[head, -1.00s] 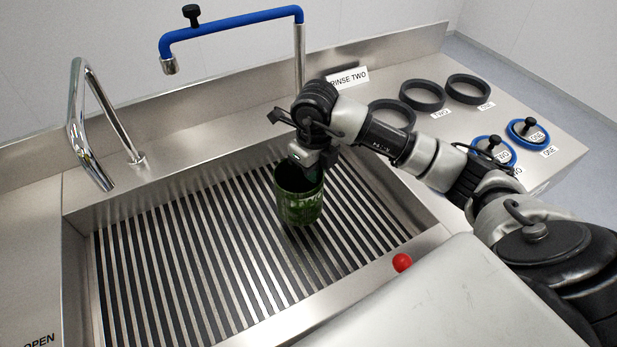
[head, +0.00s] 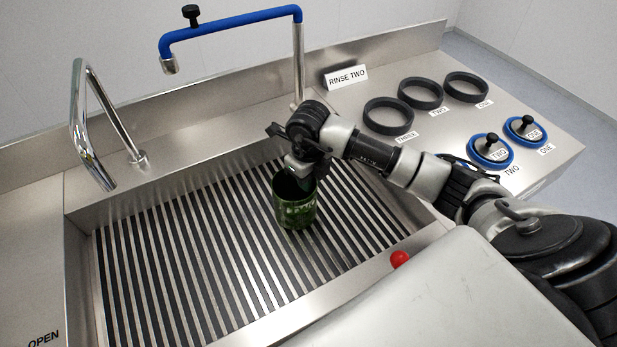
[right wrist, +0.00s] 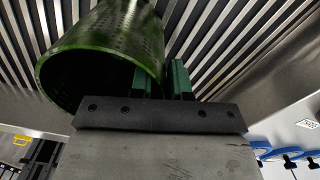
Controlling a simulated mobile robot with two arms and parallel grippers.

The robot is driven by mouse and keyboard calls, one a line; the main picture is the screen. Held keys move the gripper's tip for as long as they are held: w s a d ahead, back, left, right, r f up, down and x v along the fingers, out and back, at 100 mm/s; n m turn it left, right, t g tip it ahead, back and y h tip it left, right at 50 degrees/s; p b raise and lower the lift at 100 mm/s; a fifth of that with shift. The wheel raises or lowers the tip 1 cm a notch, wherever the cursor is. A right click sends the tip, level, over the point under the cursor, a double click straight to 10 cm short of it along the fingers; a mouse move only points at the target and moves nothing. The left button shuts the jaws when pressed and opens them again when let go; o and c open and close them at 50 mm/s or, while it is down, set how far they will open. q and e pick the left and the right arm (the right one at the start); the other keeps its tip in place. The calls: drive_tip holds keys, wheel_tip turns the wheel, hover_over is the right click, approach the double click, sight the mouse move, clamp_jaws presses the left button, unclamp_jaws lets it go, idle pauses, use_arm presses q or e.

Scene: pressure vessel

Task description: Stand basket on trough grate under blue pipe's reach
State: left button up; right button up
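The green perforated basket (head: 296,212) is upright at the right part of the trough grate (head: 190,260). I cannot tell whether its bottom touches the bars. My right gripper (head: 299,172) is at the basket's back rim, pointing down. In the right wrist view, the green fingers (right wrist: 166,82) close on the wall of the basket (right wrist: 110,50), one on each side. The blue pipe (head: 232,22) arches above the trough's back edge. Its outlet hangs at the pipe's left end, well left of the basket. My left gripper is not in view.
A chrome faucet (head: 88,120) stands at the back left. The grate left of the basket is clear. A red ball (head: 400,260) is at the front edge.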

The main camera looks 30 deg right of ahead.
drive_tip(key=shift+o, duration=1.1)
drive_tip(key=shift+r, duration=0.6)
wheel_tip(320, 180, up, 11)
drive_tip(key=b, duration=0.1)
drive_tip(key=shift+b, duration=0.4)
